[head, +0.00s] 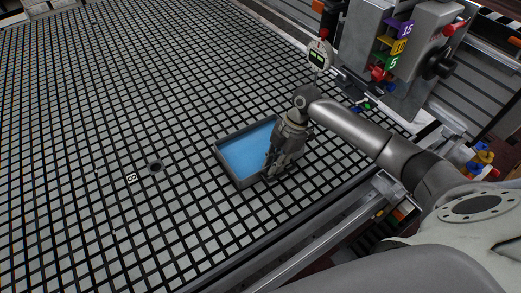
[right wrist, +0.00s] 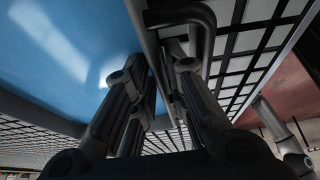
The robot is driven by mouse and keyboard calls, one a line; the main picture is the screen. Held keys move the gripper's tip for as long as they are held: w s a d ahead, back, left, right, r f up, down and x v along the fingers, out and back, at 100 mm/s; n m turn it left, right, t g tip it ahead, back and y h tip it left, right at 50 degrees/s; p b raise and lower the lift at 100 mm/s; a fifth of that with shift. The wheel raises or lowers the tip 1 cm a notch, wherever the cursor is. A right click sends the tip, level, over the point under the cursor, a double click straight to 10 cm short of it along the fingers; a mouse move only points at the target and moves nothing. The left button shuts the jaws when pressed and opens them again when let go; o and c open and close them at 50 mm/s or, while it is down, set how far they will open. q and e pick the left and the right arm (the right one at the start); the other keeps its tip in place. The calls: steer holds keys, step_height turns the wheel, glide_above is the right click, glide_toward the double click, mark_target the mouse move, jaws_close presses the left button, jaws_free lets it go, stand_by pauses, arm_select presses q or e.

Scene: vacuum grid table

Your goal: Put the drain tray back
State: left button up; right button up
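The drain tray (head: 218,153) is a shallow rectangular tray with dark grey walls and a bright blue floor. In the head view it rests on the grid table near the front edge. My right gripper (head: 271,168) is at the tray's right side, pointing down. In the right wrist view its two fingers (right wrist: 163,70) are on either side of the tray's dark side wall and handle (right wrist: 206,38), with only a narrow gap between them. They look closed on it, though the contact is partly hidden. The blue floor (right wrist: 70,50) fills the upper left there. My left gripper is not in view.
The slotted grid table (head: 90,110) is clear to the left, with a small dark round hole (head: 155,166) and a small white marker (head: 131,178). A dial gauge (head: 319,55) and a machine head with coloured number tags (head: 398,45) stand behind right. A metal rail (head: 300,235) runs along the front.

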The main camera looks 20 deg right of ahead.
steer(key=shift+f, duration=0.3)
stand_by(0.5)
jaws_close()
steer(key=shift+r, duration=0.1)
